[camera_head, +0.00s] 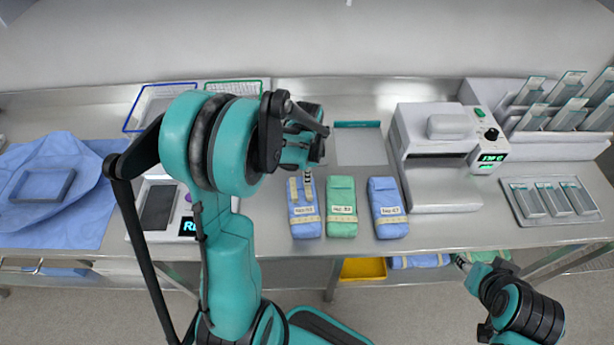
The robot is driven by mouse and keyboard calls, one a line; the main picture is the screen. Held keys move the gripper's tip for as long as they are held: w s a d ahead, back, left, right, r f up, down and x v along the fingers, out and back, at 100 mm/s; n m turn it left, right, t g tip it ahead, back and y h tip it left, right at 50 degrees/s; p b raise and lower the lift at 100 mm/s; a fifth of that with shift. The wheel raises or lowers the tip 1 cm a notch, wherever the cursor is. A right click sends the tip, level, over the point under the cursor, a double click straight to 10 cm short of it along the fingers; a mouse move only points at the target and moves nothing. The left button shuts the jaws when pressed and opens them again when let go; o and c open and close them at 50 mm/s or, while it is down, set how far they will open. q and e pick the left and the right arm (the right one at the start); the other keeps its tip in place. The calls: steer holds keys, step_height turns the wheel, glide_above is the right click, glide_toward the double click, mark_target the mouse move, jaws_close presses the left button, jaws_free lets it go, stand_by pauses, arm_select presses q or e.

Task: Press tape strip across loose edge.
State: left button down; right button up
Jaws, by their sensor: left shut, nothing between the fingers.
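Three wrapped packs lie in a row on the steel counter: a blue pack (305,231) at left, a green pack (341,190) in the middle and another blue pack (387,190) at right. Each has a pale tape strip with a small label across it; the left pack's strip (306,219) shows below its label. My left gripper (307,180) is shut and empty, pointing down at the far end of the left blue pack. I cannot tell whether it touches the pack. My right gripper (462,262) is low at the counter's front edge, small and partly hidden; its fingers are unclear.
A white sealing machine (438,145) stands right of the packs. A flat pale tray (360,147) lies behind them. A tray of clear pouches (552,201) is at far right, blue cloth (60,165) at left. A yellow bin (363,269) sits below the counter.

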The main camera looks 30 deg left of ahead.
arm_select(q)
steer(key=shift+f, duration=0.3)
steer(key=shift+r, duration=0.1)
stand_by(0.8)
steer(key=shift+r+p, duration=1.95)
steer(key=shift+r, duration=1.05)
steer(key=shift+s+d+r+n+b, duration=0.2)
steer(key=shift+d+r+n+b, duration=0.1)
steer(key=shift+d+b, duration=0.15)
steer(key=s+d+r+n+t+b, duration=0.1)
steer(key=s+d+n+t+b, duration=0.6)
steer(key=s+d+n+b, duration=0.2)
steer(key=shift+s+d+r+n, duration=0.4)
steer(key=shift+s+n, duration=0.1)
steer(key=shift+s, duration=0.35)
